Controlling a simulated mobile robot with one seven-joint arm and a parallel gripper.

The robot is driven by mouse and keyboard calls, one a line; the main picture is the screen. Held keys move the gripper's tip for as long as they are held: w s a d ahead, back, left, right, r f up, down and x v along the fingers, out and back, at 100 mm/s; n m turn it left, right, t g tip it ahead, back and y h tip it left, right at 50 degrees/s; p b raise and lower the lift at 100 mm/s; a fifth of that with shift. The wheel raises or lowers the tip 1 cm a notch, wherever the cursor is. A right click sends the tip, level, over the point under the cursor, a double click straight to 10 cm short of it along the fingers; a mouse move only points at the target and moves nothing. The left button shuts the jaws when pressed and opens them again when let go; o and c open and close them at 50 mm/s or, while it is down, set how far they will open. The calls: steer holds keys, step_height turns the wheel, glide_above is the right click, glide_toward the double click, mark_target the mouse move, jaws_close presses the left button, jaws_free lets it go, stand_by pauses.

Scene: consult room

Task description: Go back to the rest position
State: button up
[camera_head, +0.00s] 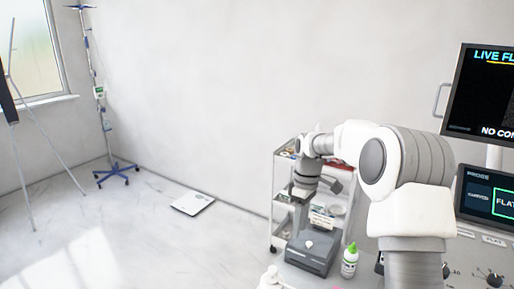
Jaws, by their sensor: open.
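My arm rises at the right, bends at a large white and grey elbow, and reaches left to a wrist that points down. My gripper (300,207) hangs below that wrist, in front of the white shelf cart and above a dark grey box-like device (312,252). Its fingers are small and partly lost against the things behind. It is open, and I see nothing held in it. I cannot tell its exact height above the device.
A white bottle with a green cap (349,262) stands right of the device. The shelf cart (272,215) is behind. Screens (484,95) and a control panel (486,262) are at the right. A flat white scale (193,203) and a wheeled pole (100,95) stand left, with open floor around.

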steer(key=s+r+m+t+h+p, duration=0.1)
steer(key=s+r+m+t+p, duration=0.25)
steer(key=s+r, duration=1.1)
steer(key=s+r+m+t+p, duration=0.1)
steer(key=s+r+m, duration=0.1)
steer(key=s, duration=0.6)
steer(key=s+r+m+t, duration=0.2)
steer(key=s+m, duration=0.3)
steer(key=s, duration=0.3)
steer(key=shift+s+r+p, duration=0.15)
steer(key=shift+s+p, duration=0.25)
steer(key=shift+a+t, duration=0.1)
steer(key=shift+t, duration=0.15)
